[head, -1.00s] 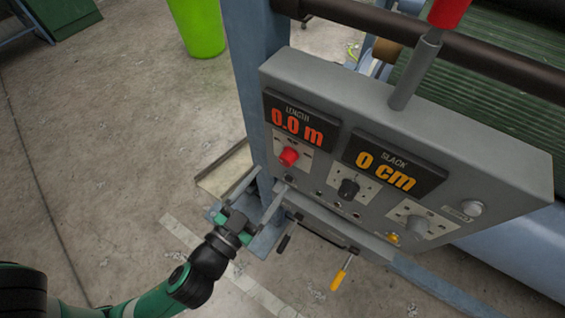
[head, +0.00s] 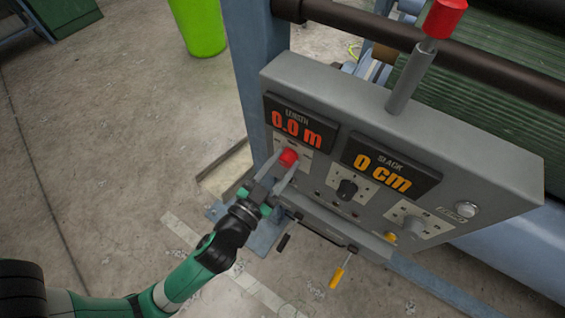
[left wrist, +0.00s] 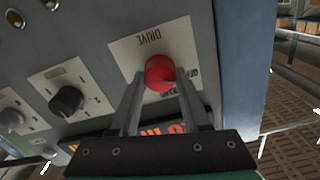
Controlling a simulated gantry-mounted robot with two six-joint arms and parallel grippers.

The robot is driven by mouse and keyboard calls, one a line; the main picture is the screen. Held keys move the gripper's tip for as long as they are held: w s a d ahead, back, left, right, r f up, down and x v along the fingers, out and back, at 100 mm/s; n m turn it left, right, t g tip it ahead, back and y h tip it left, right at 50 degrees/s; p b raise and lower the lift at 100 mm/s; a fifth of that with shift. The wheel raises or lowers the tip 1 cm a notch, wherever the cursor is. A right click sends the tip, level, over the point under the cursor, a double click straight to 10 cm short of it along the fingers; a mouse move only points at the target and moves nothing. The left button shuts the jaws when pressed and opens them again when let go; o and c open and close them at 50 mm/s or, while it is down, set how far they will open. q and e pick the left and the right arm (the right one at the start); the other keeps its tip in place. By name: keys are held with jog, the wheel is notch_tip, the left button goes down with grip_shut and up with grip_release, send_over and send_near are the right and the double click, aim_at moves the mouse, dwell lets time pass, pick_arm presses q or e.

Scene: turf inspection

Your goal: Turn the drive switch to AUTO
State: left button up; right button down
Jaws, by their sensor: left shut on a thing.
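The drive switch is a red knob (head: 288,157) on a pale plate under the LENGTH display of the grey control panel (head: 420,125). The left wrist view shows the red knob (left wrist: 160,72) on its plate labelled DRIVE. My left gripper (head: 277,166) reaches up from below and is shut on the knob, one finger on each side. It also shows in the left wrist view (left wrist: 161,88). The position marks around the knob are too small or hidden to read. My right gripper is in neither view.
A black knob (head: 347,190) and a grey knob (head: 416,224) sit to the right on the panel. A red-topped post (head: 444,18) rises above it. Tools with black and yellow handles (head: 337,277) hang below. Floor to the left is open, with a green bin (head: 200,25) behind.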

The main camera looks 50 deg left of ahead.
pick_arm(q)
grip_shut()
jog(key=shift+r+m, duration=0.1)
jog(key=shift+m, duration=0.2)
jog(key=m+p, duration=0.2)
jog(key=m, duration=0.1)
jog(key=shift+m, duration=0.3)
jog(key=m+p, duration=0.1)
jog(key=m, duration=0.2)
jog(key=shift+m+p, duration=0.3)
jog(key=shift+p, duration=0.1)
jog(key=m+p, duration=0.1)
jog(key=m, duration=0.2)
jog(key=shift+m, duration=0.3)
jog(key=m+p, duration=0.3)
jog(key=m, duration=0.3)
jog(key=shift+d, duration=0.1)
jog(key=m, duration=0.2)
jog(key=m+p, duration=0.1)
jog(key=m, duration=0.3)
jog(key=shift+f+p, duration=0.25)
jog(key=shift+p, duration=0.15)
jog(key=shift+m, duration=0.4)
